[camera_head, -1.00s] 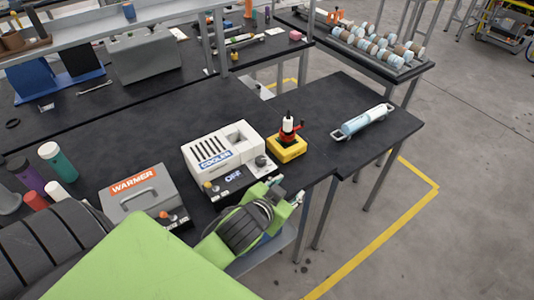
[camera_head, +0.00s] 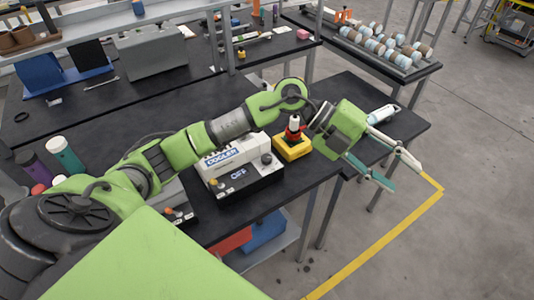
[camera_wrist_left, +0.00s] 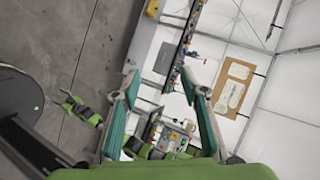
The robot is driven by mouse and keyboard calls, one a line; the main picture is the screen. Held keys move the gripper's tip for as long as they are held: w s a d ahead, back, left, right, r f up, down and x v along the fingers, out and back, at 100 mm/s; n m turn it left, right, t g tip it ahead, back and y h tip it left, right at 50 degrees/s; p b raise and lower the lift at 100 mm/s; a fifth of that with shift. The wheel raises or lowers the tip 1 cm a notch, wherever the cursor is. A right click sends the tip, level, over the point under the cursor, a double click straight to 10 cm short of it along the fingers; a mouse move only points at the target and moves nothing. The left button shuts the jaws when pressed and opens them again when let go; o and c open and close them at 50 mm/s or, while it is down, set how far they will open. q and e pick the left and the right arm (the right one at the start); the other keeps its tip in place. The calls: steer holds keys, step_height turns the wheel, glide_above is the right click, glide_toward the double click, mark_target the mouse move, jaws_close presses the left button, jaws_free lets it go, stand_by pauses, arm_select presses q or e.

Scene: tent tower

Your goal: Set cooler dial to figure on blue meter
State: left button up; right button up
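The white cooler (camera_head: 237,152), labelled COOLER, sits on the black table, partly hidden by my left arm. Its display (camera_head: 239,174) reads OFF. A grey dial (camera_head: 266,158) at its right end is partly covered. My left gripper (camera_head: 406,178) is open and empty, right of the cooler, past the table's front edge. It is also open in the left wrist view (camera_wrist_left: 160,82). A light-blue cylinder with white ends (camera_head: 381,113) lies behind it; no blue meter figure is readable. Small green arm parts (camera_wrist_left: 80,108) in the left wrist view may be my right arm.
A yellow box with a red-and-black top (camera_head: 292,147) stands right of the cooler, close to my left arm. The warmer is mostly hidden under my arm. Dark and teal bottles (camera_head: 64,155) stand at the left. Open floor lies to the right.

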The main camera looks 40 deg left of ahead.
arm_select(q)
steer(key=w+a+f+y, duration=0.1)
steer(key=a+f+y, duration=0.15)
steer(key=a, duration=0.35)
steer(key=w+a+f+y, duration=0.1)
steer(key=a+f+y, duration=0.1)
steer(key=a+y, duration=0.3)
steer(key=r+n+g+y, duration=0.1)
steer(key=n+g+y, duration=0.1)
steer(key=n+y, duration=0.35)
glide_above(267, 157)
steer(key=shift+m, duration=0.35)
step_height(267, 157, down, 12)
steer(key=p, duration=0.4)
steer(key=shift+s+r, duration=0.1)
steer(key=shift+r, duration=0.15)
steer(key=shift+f, duration=0.65)
steer(key=c, duration=1.1)
